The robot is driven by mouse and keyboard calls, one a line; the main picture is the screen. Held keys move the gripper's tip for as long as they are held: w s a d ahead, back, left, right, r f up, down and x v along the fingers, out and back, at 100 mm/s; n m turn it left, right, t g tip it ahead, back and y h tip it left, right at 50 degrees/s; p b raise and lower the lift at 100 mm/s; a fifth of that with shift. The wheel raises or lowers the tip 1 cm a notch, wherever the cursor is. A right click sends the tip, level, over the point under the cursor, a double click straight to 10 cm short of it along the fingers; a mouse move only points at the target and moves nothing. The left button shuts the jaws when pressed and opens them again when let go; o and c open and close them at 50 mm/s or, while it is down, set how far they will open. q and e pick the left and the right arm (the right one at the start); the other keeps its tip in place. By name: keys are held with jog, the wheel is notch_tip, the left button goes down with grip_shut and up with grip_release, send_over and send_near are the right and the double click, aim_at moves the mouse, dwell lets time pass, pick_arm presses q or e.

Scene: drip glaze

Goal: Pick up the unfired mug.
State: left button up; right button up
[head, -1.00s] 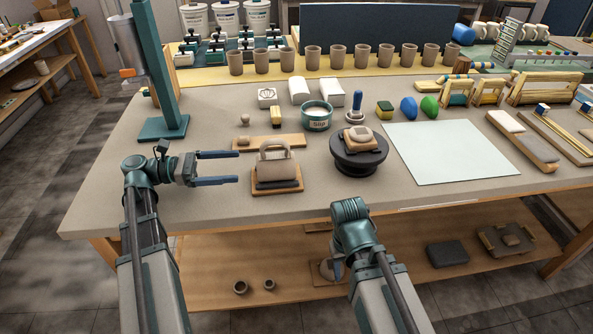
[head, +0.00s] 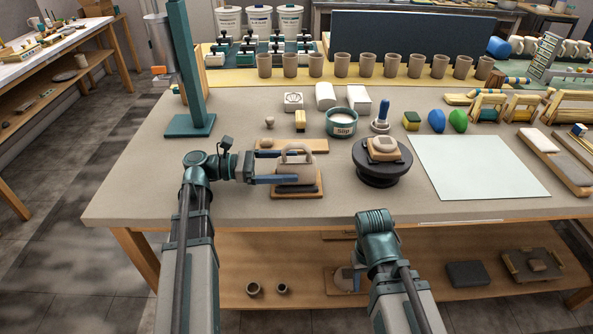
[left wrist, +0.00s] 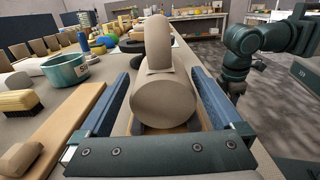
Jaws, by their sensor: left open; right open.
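The unfired mug (head: 297,162) is a grey-tan clay mug lying on its side with its handle up, on a small wooden board (head: 290,195) near the table's front. In the left wrist view the mug (left wrist: 163,105) shows its round end towards me. My left gripper (head: 288,168) is open, with its blue fingers either side of the mug; the near finger hides part of it. In the left wrist view a gap shows between the mug and each finger of the left gripper (left wrist: 162,90). My right arm is at the table's front edge; its gripper is not visible.
A dark turntable (head: 382,172) with a clay piece stands right of the mug. A pale sheet (head: 475,168) lies clear at right.

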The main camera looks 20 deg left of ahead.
aim_at(307, 167)
pick_arm(q)
jog(key=x, duration=0.4)
jog(key=shift+s+f, duration=0.15)
jog(key=shift+f, duration=0.1)
jog(key=shift+d, duration=0.65)
jog(key=shift+c, duration=0.2)
jog(key=c, duration=1.3)
jog(key=shift+w+r, duration=0.1)
jog(key=shift+w, duration=0.15)
